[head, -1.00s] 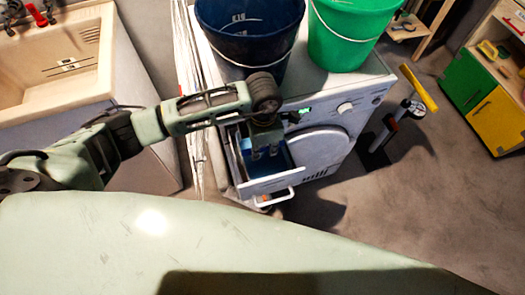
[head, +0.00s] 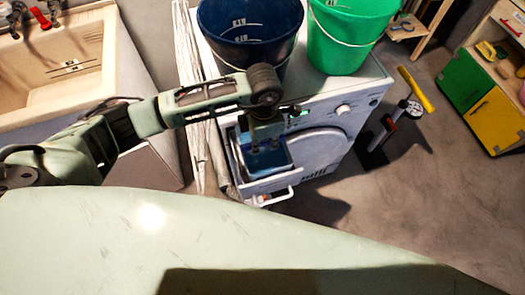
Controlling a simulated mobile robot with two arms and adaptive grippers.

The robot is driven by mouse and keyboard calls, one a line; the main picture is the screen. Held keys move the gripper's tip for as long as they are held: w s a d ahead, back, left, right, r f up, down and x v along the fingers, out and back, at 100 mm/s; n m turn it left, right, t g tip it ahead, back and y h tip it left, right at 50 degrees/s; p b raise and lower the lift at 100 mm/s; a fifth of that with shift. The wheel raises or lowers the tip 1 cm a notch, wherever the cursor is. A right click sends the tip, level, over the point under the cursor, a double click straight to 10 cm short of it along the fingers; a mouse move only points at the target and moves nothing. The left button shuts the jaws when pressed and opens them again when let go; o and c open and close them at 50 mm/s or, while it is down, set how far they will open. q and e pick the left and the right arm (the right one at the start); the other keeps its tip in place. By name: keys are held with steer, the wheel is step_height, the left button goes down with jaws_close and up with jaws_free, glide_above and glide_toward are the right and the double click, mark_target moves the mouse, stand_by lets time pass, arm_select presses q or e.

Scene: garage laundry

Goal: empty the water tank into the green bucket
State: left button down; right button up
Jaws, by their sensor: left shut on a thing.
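The blue water tank (head: 272,164) is at the open drawer in the upper left of the white machine's front. My left gripper (head: 266,143) reaches down from above and is shut on the tank. The gripper and wrist hide the tank's far part. I cannot tell how much water is in it. The green bucket (head: 343,38) stands upright on the machine's top, to the right, with its white handle hanging across its front. My right gripper is out of view.
A dark blue bucket (head: 248,42) stands left of the green one, just behind my left wrist. The open drawer has a white handle (head: 276,197). A sink (head: 65,55) is at left. A yellow-handled pump (head: 412,103) stands right of the machine (head: 370,82).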

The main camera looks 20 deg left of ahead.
arm_select(q)
steer(key=shift+r+p, duration=1)
steer(key=shift+r, duration=0.8)
steer(key=shift+r+p, duration=1.4)
steer(key=shift+r, duration=1.15)
